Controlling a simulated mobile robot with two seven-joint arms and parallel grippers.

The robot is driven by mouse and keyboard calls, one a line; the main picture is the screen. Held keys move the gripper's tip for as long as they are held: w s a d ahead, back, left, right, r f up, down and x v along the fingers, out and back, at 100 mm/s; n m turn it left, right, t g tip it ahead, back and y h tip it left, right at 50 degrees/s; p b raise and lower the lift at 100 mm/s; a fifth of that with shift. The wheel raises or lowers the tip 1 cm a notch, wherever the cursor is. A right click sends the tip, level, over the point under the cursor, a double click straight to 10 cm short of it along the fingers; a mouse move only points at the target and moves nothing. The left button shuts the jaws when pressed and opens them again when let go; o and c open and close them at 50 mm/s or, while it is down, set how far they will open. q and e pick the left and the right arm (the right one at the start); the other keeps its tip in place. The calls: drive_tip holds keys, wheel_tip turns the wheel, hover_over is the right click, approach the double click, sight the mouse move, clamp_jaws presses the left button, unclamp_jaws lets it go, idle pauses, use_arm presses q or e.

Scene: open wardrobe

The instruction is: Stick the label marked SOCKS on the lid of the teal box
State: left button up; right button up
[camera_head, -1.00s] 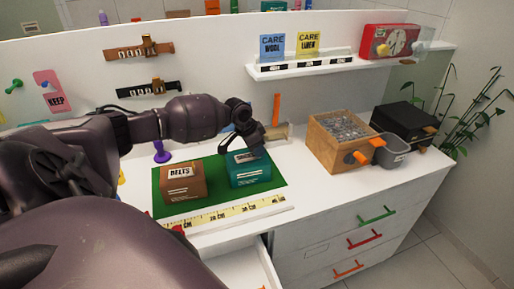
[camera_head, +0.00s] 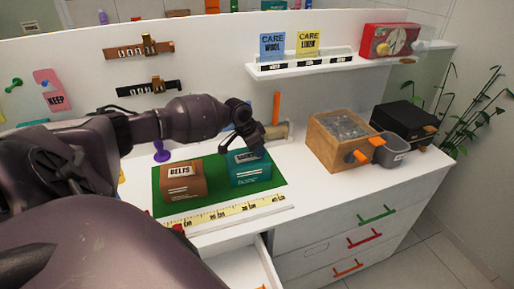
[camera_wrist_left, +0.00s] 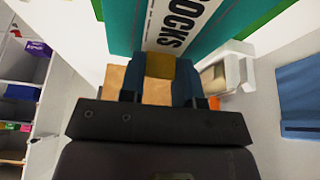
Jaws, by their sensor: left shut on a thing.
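The teal box (camera_head: 250,174) stands on the green mat (camera_head: 222,205), to the right of the brown box marked BELTS (camera_head: 182,186). The white label marked SOCKS (camera_head: 247,157) is at the top of the teal box. In the left wrist view the label (camera_wrist_left: 182,24) lies over the teal lid (camera_wrist_left: 122,22), its lettering partly cut off. My left gripper (camera_head: 240,149) is over the box's top. In the wrist view its fingertips (camera_wrist_left: 157,72) are closed at the label's near edge. Whether the label lies fully flat on the lid I cannot tell. My right gripper is not in view.
A measuring strip (camera_head: 225,212) runs along the mat's front. A wooden crate (camera_head: 326,150), a grey bin (camera_head: 392,152) and a black box (camera_head: 405,122) stand to the right. An open drawer (camera_head: 246,268) juts out below the counter.

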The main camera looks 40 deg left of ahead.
use_arm(q)
drive_tip(key=shift+f, duration=0.1)
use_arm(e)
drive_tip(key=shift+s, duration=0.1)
use_arm(q)
drive_tip(key=o, duration=1)
drive_tip(key=shift+c, duration=0.2)
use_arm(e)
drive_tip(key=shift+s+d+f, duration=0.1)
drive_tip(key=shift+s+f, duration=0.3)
use_arm(q)
drive_tip(key=shift+o, duration=0.5)
drive_tip(key=o, duration=0.5)
drive_tip(key=shift+c, duration=0.2)
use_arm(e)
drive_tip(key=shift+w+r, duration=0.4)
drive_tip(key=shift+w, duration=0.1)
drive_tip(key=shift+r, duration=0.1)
